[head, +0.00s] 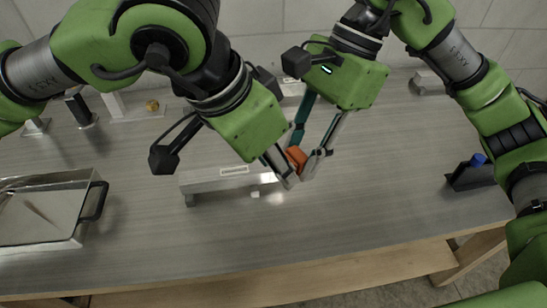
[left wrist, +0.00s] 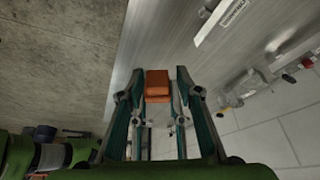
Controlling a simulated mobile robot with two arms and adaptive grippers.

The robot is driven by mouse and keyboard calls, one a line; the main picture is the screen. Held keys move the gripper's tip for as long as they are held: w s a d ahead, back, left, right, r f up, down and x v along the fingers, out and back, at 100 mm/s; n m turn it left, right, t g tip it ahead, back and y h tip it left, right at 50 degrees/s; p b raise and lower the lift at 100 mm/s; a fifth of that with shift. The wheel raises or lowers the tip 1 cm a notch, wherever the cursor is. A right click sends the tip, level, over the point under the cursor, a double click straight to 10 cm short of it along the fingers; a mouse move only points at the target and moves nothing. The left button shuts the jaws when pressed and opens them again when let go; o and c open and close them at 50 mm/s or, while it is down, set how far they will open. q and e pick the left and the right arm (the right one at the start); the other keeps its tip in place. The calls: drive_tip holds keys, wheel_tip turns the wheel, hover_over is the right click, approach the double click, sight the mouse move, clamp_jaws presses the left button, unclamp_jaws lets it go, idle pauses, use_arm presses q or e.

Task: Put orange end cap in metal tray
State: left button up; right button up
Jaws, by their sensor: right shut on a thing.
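The orange end cap (head: 296,157) is held above the table in the middle of the head view, where both grippers meet. My right gripper (head: 311,164) is shut on it. My left gripper (head: 279,166) is right beside it, with its fingertips close to the right gripper's. In the left wrist view the end cap (left wrist: 158,84) lies between the left gripper's spread fingers (left wrist: 160,92), with a gap on each side. The metal tray (head: 78,228) is at the left of the table, with a black handle on its right side.
A long aluminium bar (head: 215,181) with a label lies below the grippers. A small white piece (head: 255,194) is by it. A black holder with a blue part (head: 478,160) stands at the right. A brass-coloured piece (head: 152,105) is at the back left. The table front is clear.

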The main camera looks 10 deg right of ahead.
use_arm(q)
drive_tip(key=c, duration=0.6)
clamp_jaws()
use_arm(e)
drive_tip(key=o, duration=1.1)
drive_tip(key=shift+r, duration=0.1)
